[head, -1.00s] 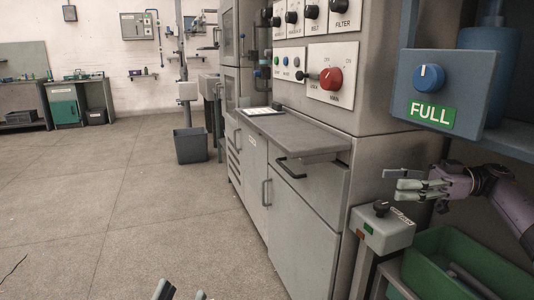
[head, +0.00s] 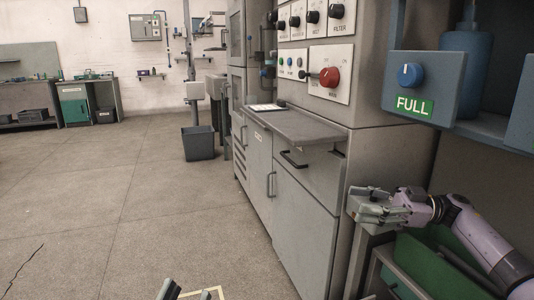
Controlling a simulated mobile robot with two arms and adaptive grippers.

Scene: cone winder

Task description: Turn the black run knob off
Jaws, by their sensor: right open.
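The black run knob sits on top of a small grey control box (head: 368,229) on a post at the right. In the head view now the knob is hidden behind my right gripper (head: 362,204). That gripper is open, its fingers pointing left over the box top. I cannot tell whether the fingers touch the knob or which way it points. Only the tip of my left gripper (head: 168,289) shows at the bottom edge, far from the box.
A green bin (head: 425,268) stands under my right arm. A blue panel with a blue knob and a FULL label (head: 414,106) hangs above it. The grey cabinet (head: 305,215) with a red rotary switch (head: 330,77) stands to the left. The floor at the left is clear.

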